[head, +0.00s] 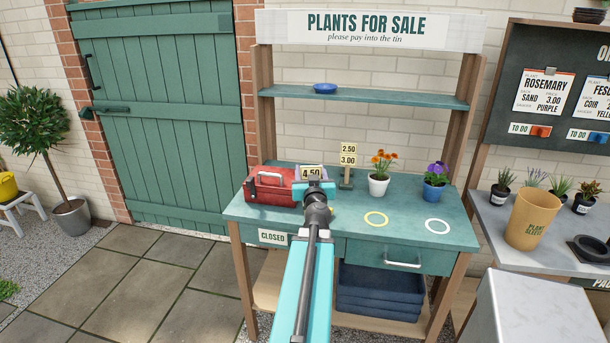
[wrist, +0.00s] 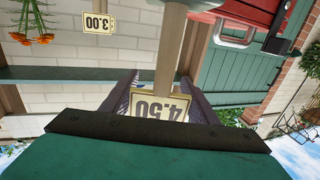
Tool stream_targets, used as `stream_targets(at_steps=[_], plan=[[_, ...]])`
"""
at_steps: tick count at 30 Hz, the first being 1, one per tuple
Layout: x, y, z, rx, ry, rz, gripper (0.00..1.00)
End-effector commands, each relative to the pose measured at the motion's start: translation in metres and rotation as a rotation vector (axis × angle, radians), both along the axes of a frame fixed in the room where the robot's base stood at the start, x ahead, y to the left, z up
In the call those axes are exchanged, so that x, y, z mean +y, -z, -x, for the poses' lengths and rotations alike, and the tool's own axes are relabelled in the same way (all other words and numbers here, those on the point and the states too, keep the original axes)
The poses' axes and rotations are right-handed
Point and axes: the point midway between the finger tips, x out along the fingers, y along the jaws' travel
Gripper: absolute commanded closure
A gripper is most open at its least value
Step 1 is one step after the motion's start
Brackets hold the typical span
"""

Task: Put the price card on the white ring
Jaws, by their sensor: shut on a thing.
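The white ring (head: 437,234) lies flat and empty on the right of the tabletop, well to the right of my gripper. Part of the card's lower side is hidden by the gripper in the head view.
A card stand (head: 346,177) holds cards 2.50 and 3.00. The red tin (head: 268,190) stands left. A yellow ring (head: 375,227) lies left of the white one. Orange flowers in a white pot (head: 378,186) and purple flowers in a blue pot (head: 433,191) stand behind the rings.

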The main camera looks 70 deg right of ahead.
Motion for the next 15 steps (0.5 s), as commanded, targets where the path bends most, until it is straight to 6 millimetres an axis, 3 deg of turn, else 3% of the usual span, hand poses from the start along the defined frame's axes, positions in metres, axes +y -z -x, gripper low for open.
stream_targets(at_steps=[3, 8, 15], plan=[[0.022, -0.005, -0.050, 0.000, -0.107, 0.001, 0.90], [0.055, -0.008, -0.110, 0.000, -0.249, 0.000, 0.90], [0.116, -0.008, -0.193, -0.001, -0.474, -0.001, 0.90]])
